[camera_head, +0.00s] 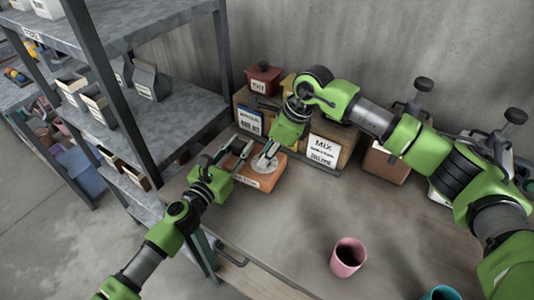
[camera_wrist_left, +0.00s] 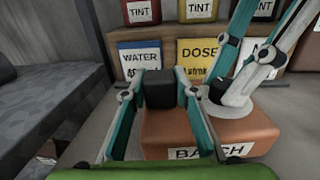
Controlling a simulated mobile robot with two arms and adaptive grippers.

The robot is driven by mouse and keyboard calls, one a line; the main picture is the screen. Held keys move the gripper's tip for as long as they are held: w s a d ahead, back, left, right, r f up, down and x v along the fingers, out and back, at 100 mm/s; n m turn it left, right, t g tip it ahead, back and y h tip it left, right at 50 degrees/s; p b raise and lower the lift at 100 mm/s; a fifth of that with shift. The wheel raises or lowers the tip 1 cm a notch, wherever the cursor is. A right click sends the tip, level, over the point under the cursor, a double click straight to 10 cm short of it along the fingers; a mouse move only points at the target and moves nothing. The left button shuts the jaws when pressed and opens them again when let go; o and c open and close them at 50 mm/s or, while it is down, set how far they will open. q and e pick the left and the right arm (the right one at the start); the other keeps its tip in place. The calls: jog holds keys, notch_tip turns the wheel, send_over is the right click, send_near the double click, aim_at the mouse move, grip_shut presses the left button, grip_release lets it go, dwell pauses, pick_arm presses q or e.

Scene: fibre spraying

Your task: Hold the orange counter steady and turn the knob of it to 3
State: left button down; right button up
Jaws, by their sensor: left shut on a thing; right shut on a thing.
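The orange counter (camera_head: 264,178) sits on the workbench near its left back corner. In the left wrist view the counter (camera_wrist_left: 170,130) has a white label reading BATCH, partly covered by a finger. My left gripper (camera_head: 243,148) is shut on a black upright block at the counter's left side; the block (camera_wrist_left: 160,92) shows between its fingers in the left wrist view. My right gripper (camera_head: 266,157) comes down from above and is shut on the knob on the counter's pale round dial (camera_wrist_left: 232,106).
Boxes labelled WATER (camera_wrist_left: 140,62), DOSE (camera_wrist_left: 198,58) and MIX (camera_head: 325,150) stand behind the counter, with TINT containers above. A pink cup (camera_head: 348,257) and a teal cup (camera_head: 440,293) stand at the front. A metal shelf (camera_head: 150,110) is at left. The bench middle is clear.

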jog(key=shift+m+t, duration=0.5)
jog(key=shift+m, duration=0.5)
jog(key=o, duration=1.1)
jog(key=shift+o, duration=0.2)
jog(key=v, duration=1.2)
jog(key=shift+a+r, duration=0.1)
jog(key=shift+a, duration=0.05)
